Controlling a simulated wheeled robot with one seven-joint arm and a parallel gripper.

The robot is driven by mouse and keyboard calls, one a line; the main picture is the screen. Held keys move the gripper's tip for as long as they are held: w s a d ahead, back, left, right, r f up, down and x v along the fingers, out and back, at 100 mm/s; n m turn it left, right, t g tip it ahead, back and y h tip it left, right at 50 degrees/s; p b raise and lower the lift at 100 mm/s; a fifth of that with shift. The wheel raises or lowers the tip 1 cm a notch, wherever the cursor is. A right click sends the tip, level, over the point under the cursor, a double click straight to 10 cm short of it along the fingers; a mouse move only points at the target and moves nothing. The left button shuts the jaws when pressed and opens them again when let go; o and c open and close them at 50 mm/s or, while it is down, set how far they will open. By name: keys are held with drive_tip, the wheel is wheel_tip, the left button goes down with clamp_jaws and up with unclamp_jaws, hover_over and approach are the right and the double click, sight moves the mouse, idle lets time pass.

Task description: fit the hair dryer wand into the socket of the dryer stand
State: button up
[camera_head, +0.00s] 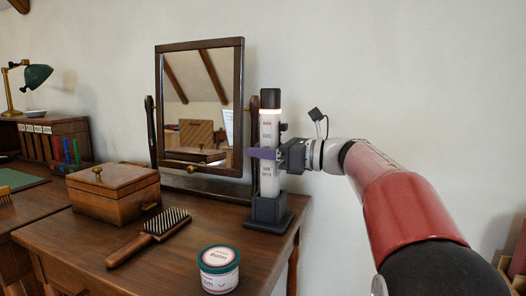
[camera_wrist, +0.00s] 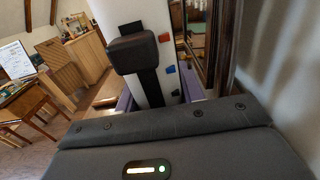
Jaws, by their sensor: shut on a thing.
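The hair dryer wand (camera_head: 268,180) is a tall white bar with a dark top and small printed markings. It stands about upright over the dark dryer stand (camera_head: 268,211), a block on a flat base plate. The wand's lower end meets the top of the block; whether it is seated in the socket, I cannot tell. My gripper (camera_head: 262,154) comes from the right, its purple fingers shut around the wand's middle. In the wrist view the wand (camera_wrist: 152,88) shows white between the purple fingers, with a dark block and red and blue buttons. The socket is hidden there.
The stand is near the right edge of the wooden dresser (camera_head: 185,240), beside a framed mirror (camera_head: 241,110). A wooden box (camera_head: 112,195), a hairbrush (camera_head: 150,235) and a balm jar (camera_head: 219,272) stand or lie to the left and in front. A wall is behind.

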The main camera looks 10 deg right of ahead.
sight(264, 170)
drive_tip(key=shift+f+b, duration=2.35)
drive_tip(key=shift+b, duration=0.7)
idle(1.0)
drive_tip(key=o, duration=1.2)
drive_tip(key=shift+o, duration=0.7)
drive_tip(key=shift+d, duration=0.1)
drive_tip(key=v, duration=0.7)
drive_tip(key=shift+s+d, duration=0.25)
